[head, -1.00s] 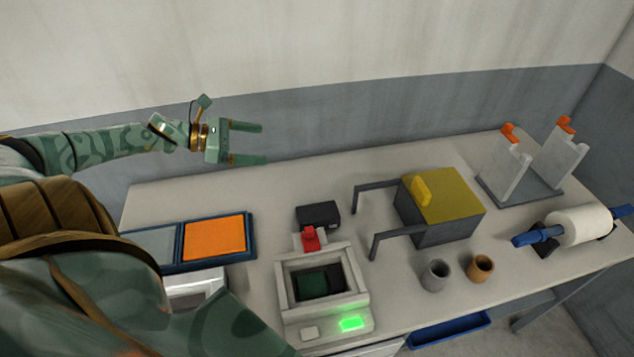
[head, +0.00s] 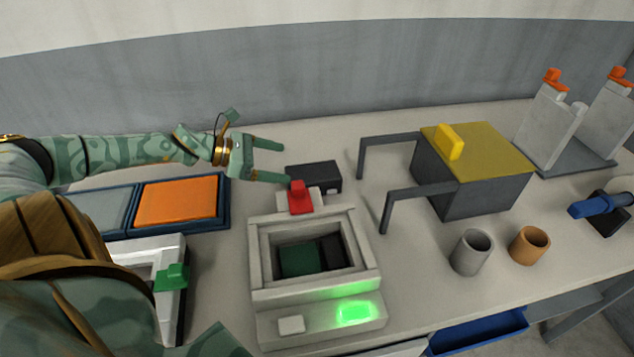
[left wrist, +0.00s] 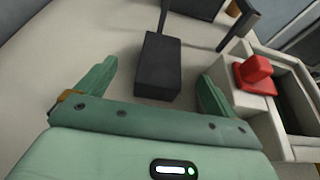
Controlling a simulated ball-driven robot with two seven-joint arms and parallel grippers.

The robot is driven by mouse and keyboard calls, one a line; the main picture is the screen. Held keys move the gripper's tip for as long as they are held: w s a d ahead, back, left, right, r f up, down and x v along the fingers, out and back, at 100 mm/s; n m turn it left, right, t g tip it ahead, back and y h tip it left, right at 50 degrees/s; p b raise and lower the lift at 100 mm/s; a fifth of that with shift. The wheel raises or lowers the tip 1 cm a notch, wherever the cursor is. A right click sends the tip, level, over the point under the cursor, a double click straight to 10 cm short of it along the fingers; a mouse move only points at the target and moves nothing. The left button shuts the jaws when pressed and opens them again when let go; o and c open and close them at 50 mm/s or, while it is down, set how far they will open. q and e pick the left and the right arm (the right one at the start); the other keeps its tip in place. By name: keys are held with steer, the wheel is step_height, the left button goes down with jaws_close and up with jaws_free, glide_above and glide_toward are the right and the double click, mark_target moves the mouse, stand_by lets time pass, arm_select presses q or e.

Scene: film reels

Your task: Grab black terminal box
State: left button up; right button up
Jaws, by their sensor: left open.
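The black terminal box (head: 315,176) lies on the table just behind the white fixture with the red clamp. In the left wrist view the black box (left wrist: 159,66) sits ahead of my fingers, in the gap between them. My left gripper (head: 284,162) is open and empty, just left of the box in the head view. Its near finger reaches close to the box's left end; I cannot tell whether they touch. In the left wrist view the open fingers (left wrist: 157,88) show on either side. My right gripper is not in view.
The white fixture (head: 262,262) with a red clamp (head: 299,197) and green light stands close in front of the box. A grey box with a yellow lid (head: 490,148) and dark arms stands to the right. Two cups, grey (head: 471,252) and brown (head: 530,245), stand nearer. An orange tray (head: 178,201) lies left.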

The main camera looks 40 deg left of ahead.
mark_target(313, 171)
arm_select(q)
steer(key=b+x, duration=0.1)
steer(key=x, duration=0.2)
steer(key=shift+w+f+b, duration=0.15)
steer(key=shift+f+b, duration=0.2)
steer(key=shift+f, duration=0.05)
steer(key=shift+w+d+b, duration=0.3)
steer(key=b+x, duration=0.3)
steer(key=x, duration=0.1)
steer(key=shift+d+f+b, duration=0.3)
steer(key=shift+f+b, duration=0.05)
steer(key=shift+f, duration=0.15)
steer(key=shift+w+d, duration=0.1)
steer(key=shift+w, duration=0.1)
steer(key=shift+s+r, duration=0.1)
steer(key=shift+r, duration=0.1)
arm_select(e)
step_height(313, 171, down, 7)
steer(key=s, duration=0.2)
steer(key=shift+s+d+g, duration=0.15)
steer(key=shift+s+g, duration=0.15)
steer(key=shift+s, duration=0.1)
arm_select(q)
steer(key=c, duration=1.5)
steer(key=shift+r, duration=0.1)
